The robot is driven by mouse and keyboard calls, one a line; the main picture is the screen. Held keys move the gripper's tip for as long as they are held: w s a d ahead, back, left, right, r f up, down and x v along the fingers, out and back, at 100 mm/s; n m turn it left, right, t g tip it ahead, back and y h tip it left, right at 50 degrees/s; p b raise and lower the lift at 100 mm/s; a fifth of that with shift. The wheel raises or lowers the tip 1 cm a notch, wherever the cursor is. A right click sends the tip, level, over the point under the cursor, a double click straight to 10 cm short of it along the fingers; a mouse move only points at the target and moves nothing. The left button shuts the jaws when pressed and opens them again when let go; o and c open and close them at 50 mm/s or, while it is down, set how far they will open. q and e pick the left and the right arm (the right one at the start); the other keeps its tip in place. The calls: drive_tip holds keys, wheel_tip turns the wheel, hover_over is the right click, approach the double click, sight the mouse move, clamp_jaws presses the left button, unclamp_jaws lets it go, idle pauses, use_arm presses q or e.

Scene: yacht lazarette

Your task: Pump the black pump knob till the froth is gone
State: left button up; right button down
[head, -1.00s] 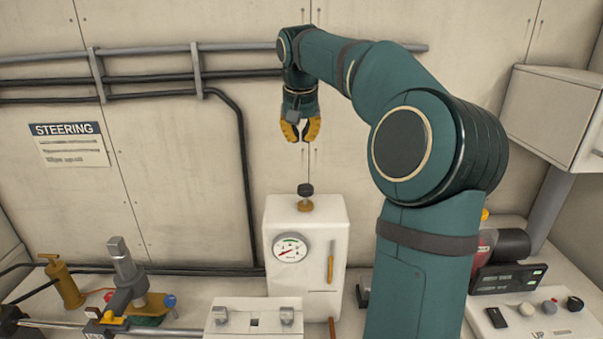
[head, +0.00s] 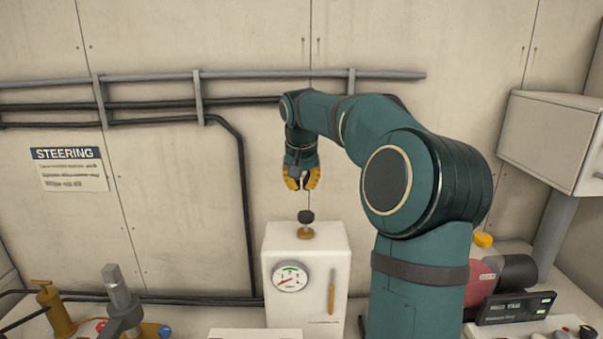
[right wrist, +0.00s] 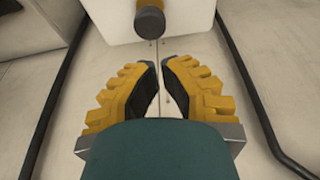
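The black pump knob (head: 306,216) stands upright on a brass collar (head: 305,233) on top of the white box-shaped reservoir (head: 334,249). My right gripper (head: 300,185) hangs just above the knob, fingers pointing down, apart from it and empty. In the right wrist view the yellow fingers (right wrist: 160,75) have a gap between them, and the knob (right wrist: 150,22) lies beyond their tips. A round gauge (head: 290,277) and a thin orange-brown sight tube (head: 332,290) are on the reservoir's front. I cannot make out any froth. My left gripper is not in view.
Grey and black pipes (head: 230,75) run along the wall behind. A brass valve (head: 52,305) and a grey fitting (head: 120,300) stand at the lower left. A red container (head: 480,280) and a dark display (head: 515,307) are at the right, below a wall cabinet (head: 548,135).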

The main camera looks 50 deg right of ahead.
sight(302, 213)
drive_tip(key=x, duration=0.4)
drive_tip(key=b+x, duration=0.1)
drive_tip(key=x, duration=0.2)
drive_tip(key=shift+s+a+f, duration=0.1)
drive_tip(key=shift+s+a, duration=0.25)
drive_tip(key=shift+a, duration=0.05)
wheel_tip(302, 213, down, 4)
drive_tip(key=shift+r+b, duration=0.2)
drive_tip(key=shift+b, duration=0.8)
drive_tip(key=shift+r, duration=0.1)
drive_tip(key=shift+r+p, duration=0.55)
drive_tip(key=shift+p, duration=0.05)
wheel_tip(302, 213, up, 3)
drive_tip(key=p, duration=0.3)
drive_tip(key=shift+r, duration=0.25)
drive_tip(key=v, duration=0.9)
drive_tip(key=shift+a+r+p, duration=0.2)
drive_tip(key=shift+r+p, duration=0.05)
drive_tip(key=shift+p, duration=0.2)
